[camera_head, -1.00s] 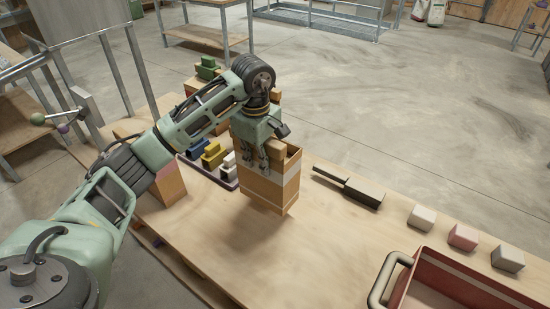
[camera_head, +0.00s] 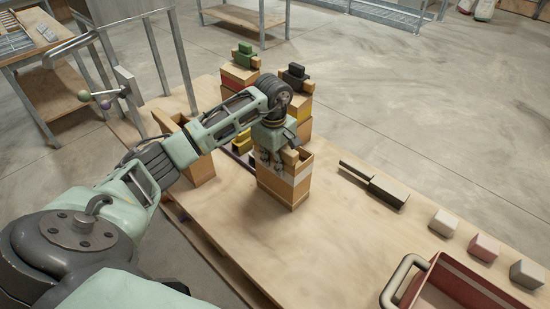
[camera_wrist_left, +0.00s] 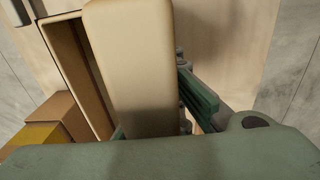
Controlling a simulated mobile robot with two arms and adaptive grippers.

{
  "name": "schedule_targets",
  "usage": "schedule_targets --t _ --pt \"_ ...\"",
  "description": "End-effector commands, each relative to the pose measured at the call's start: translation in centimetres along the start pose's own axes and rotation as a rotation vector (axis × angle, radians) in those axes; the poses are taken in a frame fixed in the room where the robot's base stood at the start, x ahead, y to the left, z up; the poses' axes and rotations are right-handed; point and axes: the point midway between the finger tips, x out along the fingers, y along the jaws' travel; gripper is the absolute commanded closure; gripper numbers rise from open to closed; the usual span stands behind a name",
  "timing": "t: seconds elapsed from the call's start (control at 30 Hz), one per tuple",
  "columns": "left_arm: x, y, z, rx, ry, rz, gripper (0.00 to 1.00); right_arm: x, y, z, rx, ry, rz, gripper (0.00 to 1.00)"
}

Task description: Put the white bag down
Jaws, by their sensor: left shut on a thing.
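A green finger (camera_wrist_left: 198,98) shows at the handle's right. My right gripper is not in view.
A dark flat tool (camera_head: 385,190), several small blocks and a red tray (camera_head: 440,280) lie right. The table's front middle (camera_head: 300,245) is clear.

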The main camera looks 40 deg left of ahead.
Motion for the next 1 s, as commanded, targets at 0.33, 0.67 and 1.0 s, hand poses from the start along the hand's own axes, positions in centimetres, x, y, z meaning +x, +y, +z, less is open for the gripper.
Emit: schedule_targets --t 0.33,0.67,1.0 --pt "0.1 0.0 0.0 0.0 0.0 0.0 0.77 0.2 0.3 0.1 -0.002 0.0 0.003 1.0" --pt "0.1 0.0 0.0 0.0 0.0 0.0 0.73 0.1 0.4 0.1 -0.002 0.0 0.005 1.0" --pt "-4.4 0.2 -0.1 0.002 0.003 0.008 0.73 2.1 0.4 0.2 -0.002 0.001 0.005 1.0"
